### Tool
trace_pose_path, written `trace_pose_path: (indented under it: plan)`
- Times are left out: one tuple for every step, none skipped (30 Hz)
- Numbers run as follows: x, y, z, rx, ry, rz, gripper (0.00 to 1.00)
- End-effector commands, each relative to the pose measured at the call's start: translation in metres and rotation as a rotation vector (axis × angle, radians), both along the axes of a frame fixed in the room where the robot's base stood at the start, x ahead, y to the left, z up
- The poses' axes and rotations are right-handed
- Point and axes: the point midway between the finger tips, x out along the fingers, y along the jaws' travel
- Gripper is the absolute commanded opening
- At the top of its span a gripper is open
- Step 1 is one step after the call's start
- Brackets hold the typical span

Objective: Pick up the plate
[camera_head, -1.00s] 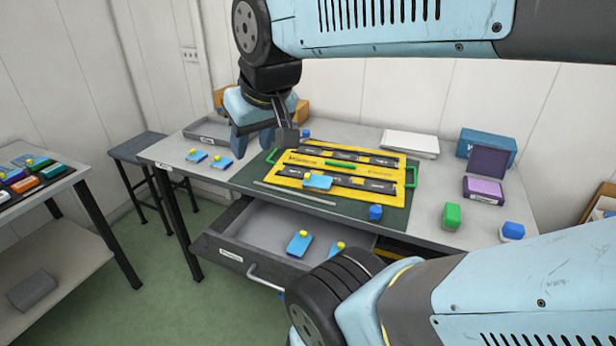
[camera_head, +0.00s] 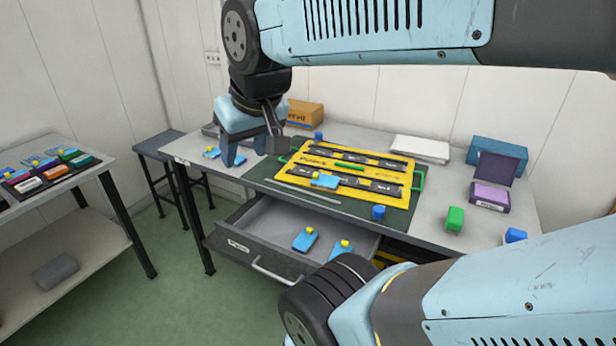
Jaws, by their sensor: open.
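A yellow plate (camera_head: 310,160) with green handles lies on a dark green mat (camera_head: 398,216) on the workbench. It carries black strips, and a small blue plate (camera_head: 324,181) with a yellow knob lies on it. Two more small blue plates with yellow knobs lie at the bench's left end: one (camera_head: 211,152) in clear view, the other partly hidden behind my fingers. My gripper (camera_head: 246,152) is open, pointing down, left of the yellow plate and in front of or above that hidden piece. Its height over the bench is hard to tell. Nothing shows between the fingers.
An open drawer (camera_head: 233,245) below holds two blue pieces. A side table (camera_head: 75,205) with coloured items and a stool (camera_head: 160,145) are left.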

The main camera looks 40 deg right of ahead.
Motion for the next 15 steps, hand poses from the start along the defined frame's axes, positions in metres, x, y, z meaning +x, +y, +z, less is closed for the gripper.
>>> trace_pose_path:
  plan:
    - [0.003, -0.003, -0.001, -0.003, 0.004, -0.016, 0.58]
    - [0.006, -0.005, -0.001, -0.005, 0.007, -0.029, 0.61]
    - [0.011, -0.009, -0.002, -0.008, 0.011, -0.054, 0.65]
    - [0.016, -0.013, -0.003, -0.011, 0.013, -0.077, 0.67]
    - [0.022, -0.009, -0.005, -0.015, 0.018, -0.102, 0.7]
    - [0.03, -0.013, -0.007, -0.021, 0.025, -0.142, 0.74]
    - [0.036, -0.019, -0.009, -0.024, 0.029, -0.175, 0.77]
    - [0.043, -0.026, -0.011, -0.028, 0.034, -0.209, 0.8]
    - [0.052, -0.036, -0.014, -0.034, 0.04, -0.256, 0.84]
    - [0.059, -0.044, -0.017, -0.037, 0.043, -0.291, 0.87]
    - [0.065, -0.052, -0.019, -0.039, 0.048, -0.326, 0.89]
    - [0.074, -0.063, -0.024, -0.042, 0.052, -0.372, 0.93]
    - [0.08, -0.071, -0.027, -0.045, 0.057, -0.403, 0.96]
    - [0.086, -0.08, -0.031, -0.046, 0.06, -0.435, 0.99]
    - [0.093, -0.092, -0.035, -0.048, 0.064, -0.478, 1.0]
